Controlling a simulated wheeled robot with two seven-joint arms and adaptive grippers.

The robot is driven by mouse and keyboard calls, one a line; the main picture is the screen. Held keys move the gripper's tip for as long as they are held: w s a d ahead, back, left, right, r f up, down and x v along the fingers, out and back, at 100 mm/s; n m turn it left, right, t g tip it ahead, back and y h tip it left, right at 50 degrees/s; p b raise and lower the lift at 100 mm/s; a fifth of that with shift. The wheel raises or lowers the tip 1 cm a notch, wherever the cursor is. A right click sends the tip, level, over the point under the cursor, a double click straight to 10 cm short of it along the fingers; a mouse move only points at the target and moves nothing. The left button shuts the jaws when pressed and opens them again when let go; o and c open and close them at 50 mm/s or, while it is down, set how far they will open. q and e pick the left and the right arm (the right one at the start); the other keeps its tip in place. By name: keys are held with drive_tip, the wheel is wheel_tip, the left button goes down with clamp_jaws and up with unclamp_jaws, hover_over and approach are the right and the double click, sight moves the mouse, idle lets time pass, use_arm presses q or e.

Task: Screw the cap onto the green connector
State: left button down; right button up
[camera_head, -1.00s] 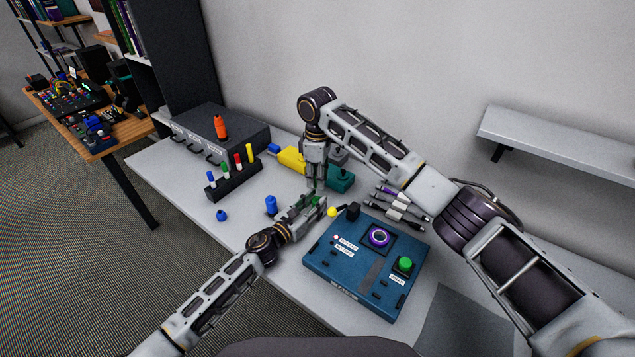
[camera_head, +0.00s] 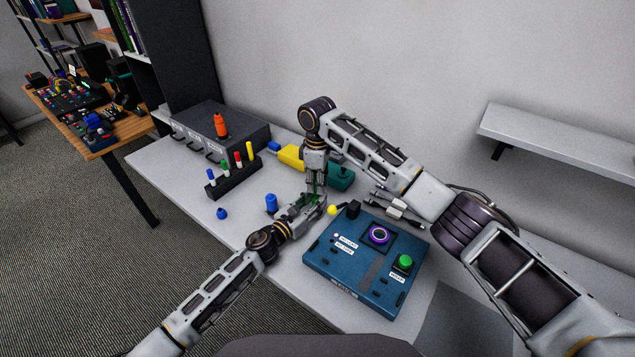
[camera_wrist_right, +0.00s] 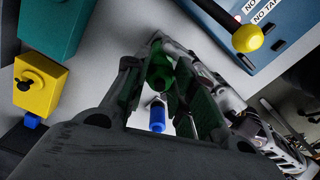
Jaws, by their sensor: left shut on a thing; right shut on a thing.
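My left gripper (camera_head: 312,202) is shut on the green connector and holds it above the table, left of the blue box. Little of the connector shows in the head view. My right gripper (camera_head: 316,189) points down from above and meets the left gripper there. It is shut on the cap, which is mostly hidden between the fingers. In the right wrist view a round green part of the connector (camera_wrist_right: 158,72) shows between the right fingers, with the left gripper (camera_wrist_right: 190,72) beside it. Whether cap and thread touch cannot be told.
A blue control box (camera_head: 335,265) with a green button stands right of the grippers. A yellow ball knob (camera_head: 332,210) is close by. A blue connector (camera_head: 271,203) and small blue cap (camera_head: 222,214) lie left. A black rack (camera_head: 235,179) stands behind them. The front left table is clear.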

sight(318, 196)
drive_tip(key=shift+f, duration=0.1)
drive_tip(key=shift+s+f, duration=0.1)
drive_tip(key=shift+f, duration=0.75)
drive_tip(key=shift+s+d+f, duration=0.15)
drive_tip(key=shift+d+f, duration=0.05)
drive_tip(key=shift+f, duration=0.8)
drive_tip(key=shift+c, duration=0.3)
idle(0.3)
drive_tip(key=o, duration=0.8)
drive_tip(key=shift+a, duration=0.1)
drive_tip(key=shift+a+f, duration=0.1)
drive_tip(key=shift+w, duration=0.25)
drive_tip(key=shift+s+r, duration=0.1)
drive_tip(key=shift+r, duration=0.2)
